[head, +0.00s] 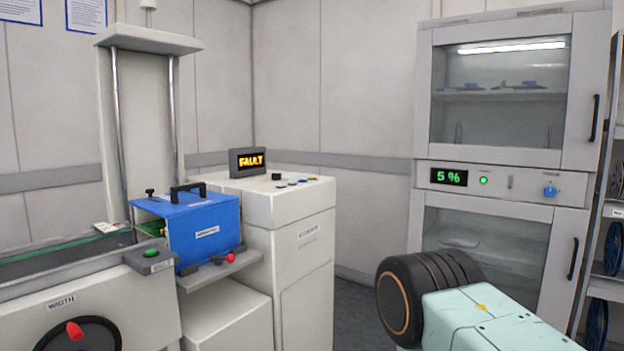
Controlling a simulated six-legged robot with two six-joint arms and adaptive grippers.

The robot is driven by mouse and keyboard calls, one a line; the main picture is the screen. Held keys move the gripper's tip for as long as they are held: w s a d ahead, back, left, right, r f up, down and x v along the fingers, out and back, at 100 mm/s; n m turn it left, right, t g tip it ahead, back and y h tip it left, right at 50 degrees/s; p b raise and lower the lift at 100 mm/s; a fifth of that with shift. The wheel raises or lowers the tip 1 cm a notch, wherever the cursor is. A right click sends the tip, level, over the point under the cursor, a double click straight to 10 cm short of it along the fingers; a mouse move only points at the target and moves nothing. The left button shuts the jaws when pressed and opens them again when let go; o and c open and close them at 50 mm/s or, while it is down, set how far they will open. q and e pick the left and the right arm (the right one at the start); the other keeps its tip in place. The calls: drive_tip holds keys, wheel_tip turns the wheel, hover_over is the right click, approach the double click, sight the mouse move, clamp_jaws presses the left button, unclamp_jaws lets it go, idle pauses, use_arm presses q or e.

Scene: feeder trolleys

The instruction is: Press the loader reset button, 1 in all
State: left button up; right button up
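A white loader cabinet (290,207) stands left of centre, with a small display (247,161) on top reading "FAULT" in orange. Small controls sit on its top: a black one (276,177), a yellow one (312,178), and smaller ones between them that are too small to tell apart. No legible label shows which one is the reset button. A green button (151,253) sits on a grey box at the conveyor's end. Neither gripper is in view; only a teal and black part of my arm shows at the lower right.
A blue magazine box (203,232) with a black handle sits on a shelf left of the cabinet, with a red knob (231,258) in front. A conveyor (60,258) runs at left. A dry cabinet (500,180) reading "5 %" stands at right, next to a reel rack (608,240).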

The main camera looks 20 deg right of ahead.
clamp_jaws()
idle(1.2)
